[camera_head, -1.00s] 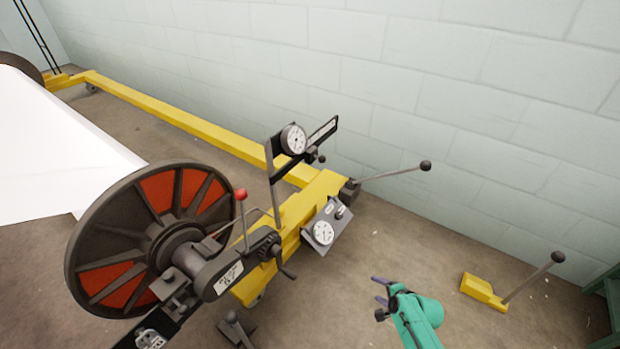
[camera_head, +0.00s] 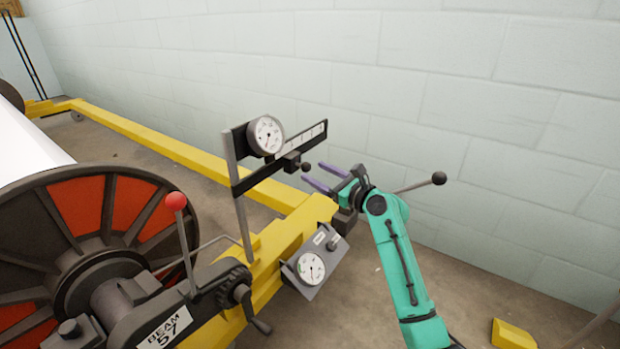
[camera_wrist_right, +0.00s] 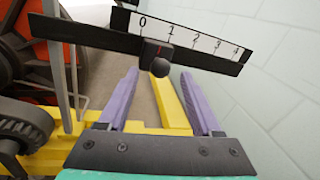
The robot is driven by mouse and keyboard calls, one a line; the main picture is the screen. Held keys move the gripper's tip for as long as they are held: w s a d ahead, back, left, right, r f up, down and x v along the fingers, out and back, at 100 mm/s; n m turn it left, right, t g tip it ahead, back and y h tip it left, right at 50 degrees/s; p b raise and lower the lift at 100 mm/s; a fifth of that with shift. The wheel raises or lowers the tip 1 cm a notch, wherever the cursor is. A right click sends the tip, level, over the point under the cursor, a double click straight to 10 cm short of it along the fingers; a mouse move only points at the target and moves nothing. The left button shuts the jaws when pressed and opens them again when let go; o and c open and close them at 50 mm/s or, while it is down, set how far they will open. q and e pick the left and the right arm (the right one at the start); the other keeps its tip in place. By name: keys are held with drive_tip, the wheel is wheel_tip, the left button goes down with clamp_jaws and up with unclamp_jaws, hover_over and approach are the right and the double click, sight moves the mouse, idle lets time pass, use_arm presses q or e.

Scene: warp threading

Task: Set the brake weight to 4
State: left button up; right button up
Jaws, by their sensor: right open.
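The brake weight (camera_head: 291,162) is a dark block with a round black knob (camera_head: 305,167), sitting on the black scale bar (camera_head: 307,139). In the right wrist view the weight (camera_wrist_right: 157,53) has a red mark between 0 and 1 on the white scale (camera_wrist_right: 197,40), which runs from 0 to 4 at the right. My right gripper (camera_head: 313,173) is open and empty, its purple fingers pointing at the weight. In the wrist view the knob (camera_wrist_right: 160,67) appears between the fingertips; contact cannot be told. My left gripper is not in view.
A round dial (camera_head: 266,136) is mounted above the bar's left end. A second gauge (camera_head: 311,268) sits on the yellow frame below. A red-knobbed lever (camera_head: 176,202) and the beam's red-and-dark flange stand at the left. A ball-ended lever (camera_head: 438,178) sticks out behind my right arm.

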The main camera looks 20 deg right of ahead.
sight(310, 169)
drive_tip(key=shift+b+x, duration=0.3)
drive_tip(key=shift+x, duration=1.3)
clamp_jaws()
